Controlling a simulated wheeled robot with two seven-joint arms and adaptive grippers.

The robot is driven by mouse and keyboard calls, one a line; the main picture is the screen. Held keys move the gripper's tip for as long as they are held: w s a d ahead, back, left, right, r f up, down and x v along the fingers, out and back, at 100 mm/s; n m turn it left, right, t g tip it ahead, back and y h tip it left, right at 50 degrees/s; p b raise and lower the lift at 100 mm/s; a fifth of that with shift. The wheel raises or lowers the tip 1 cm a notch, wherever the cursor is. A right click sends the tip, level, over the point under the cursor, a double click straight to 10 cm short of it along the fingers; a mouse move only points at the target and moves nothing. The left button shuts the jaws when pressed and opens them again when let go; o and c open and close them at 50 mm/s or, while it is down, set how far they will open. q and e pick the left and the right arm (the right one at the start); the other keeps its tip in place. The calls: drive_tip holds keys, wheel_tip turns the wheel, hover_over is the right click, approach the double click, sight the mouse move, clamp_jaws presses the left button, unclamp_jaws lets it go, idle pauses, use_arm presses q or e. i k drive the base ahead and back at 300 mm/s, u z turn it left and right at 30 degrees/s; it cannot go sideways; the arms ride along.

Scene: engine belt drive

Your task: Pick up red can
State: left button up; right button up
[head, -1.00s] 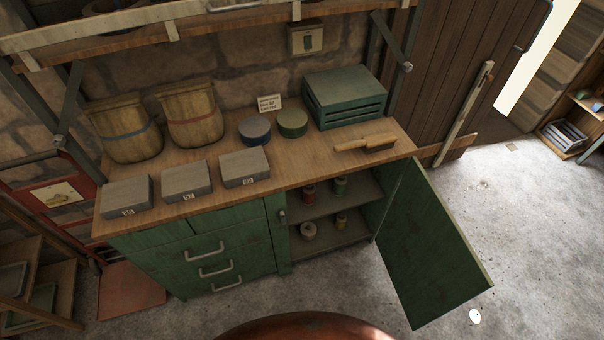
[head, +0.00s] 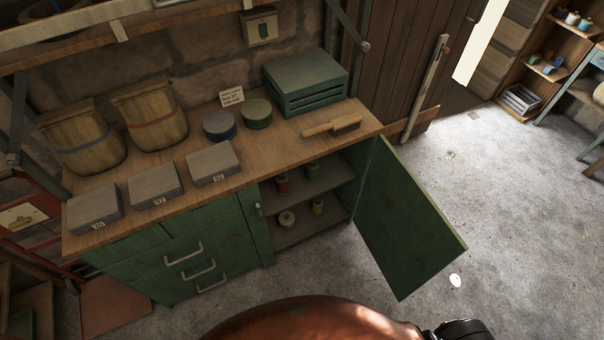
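Neither of my grippers' fingers shows. A dark part of mine shows at the bottom edge, right of centre.
The green cabinet door (head: 405,220) stands open to the right, jutting over the floor. The wooden top (head: 255,155) holds grey boxes, sacks, round tins, a brush (head: 332,127) and a green crate (head: 306,82). The concrete floor (head: 520,220) to the right is largely clear.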

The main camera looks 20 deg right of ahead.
sight(282, 184)
drive_tip(key=u, duration=0.3)
drive_tip(key=i, duration=1.3)
drive_tip(key=z, duration=0.7)
